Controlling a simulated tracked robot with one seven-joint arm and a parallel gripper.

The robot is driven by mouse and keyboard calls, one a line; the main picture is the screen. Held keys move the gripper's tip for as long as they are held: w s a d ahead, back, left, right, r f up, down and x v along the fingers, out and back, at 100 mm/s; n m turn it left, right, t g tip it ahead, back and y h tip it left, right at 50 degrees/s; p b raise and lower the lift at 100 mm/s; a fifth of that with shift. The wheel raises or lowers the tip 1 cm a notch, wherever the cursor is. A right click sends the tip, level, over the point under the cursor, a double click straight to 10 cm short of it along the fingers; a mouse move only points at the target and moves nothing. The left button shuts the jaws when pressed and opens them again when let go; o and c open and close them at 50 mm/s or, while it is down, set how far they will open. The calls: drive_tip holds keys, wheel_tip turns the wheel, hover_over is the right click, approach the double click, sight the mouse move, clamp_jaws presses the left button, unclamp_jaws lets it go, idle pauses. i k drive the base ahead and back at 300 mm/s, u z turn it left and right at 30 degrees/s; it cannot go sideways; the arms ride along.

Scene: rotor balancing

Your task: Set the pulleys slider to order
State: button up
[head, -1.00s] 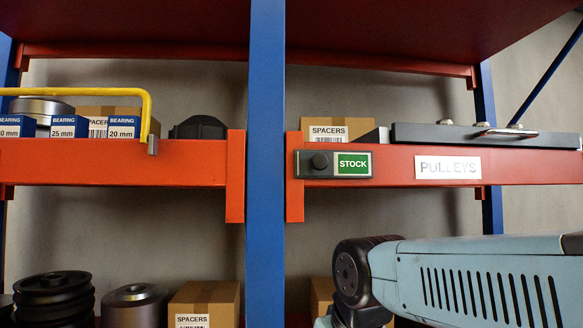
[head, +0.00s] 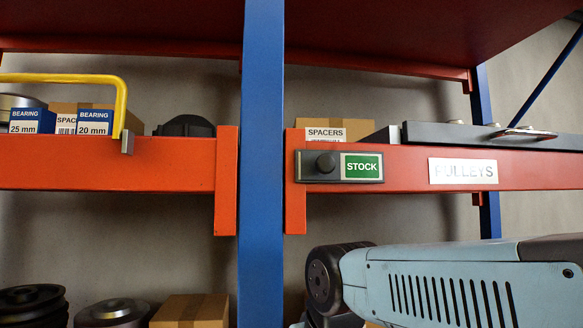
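The slider (head: 338,166) is a dark grey housing on the orange shelf beam, with a round black knob (head: 326,162) at its left end. A green panel (head: 361,167) reading STOCK shows to the right of the knob. A white label (head: 463,171) reading PULLEYS is on the same beam, to the right. My blue-grey arm crosses the lower right, below the beam and apart from the slider. My gripper is not visible, so its opening cannot be seen.
A blue upright (head: 261,200) stands left of the slider. A dark grey bar (head: 480,136) lies along the beam's top at right. A yellow rail (head: 70,79) rises above the left beam. A spacers box (head: 340,130) sits behind the slider. The beam's front around the slider is clear.

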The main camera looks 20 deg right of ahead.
sight(315, 165)
drive_tip(key=u, duration=0.1)
drive_tip(key=k, duration=0.8)
drive_tip(key=z, duration=0.2)
drive_tip(key=i, duration=0.8)
drive_tip(key=u, duration=0.05)
drive_tip(key=k, duration=1)
drive_tip(key=u, duration=0.15)
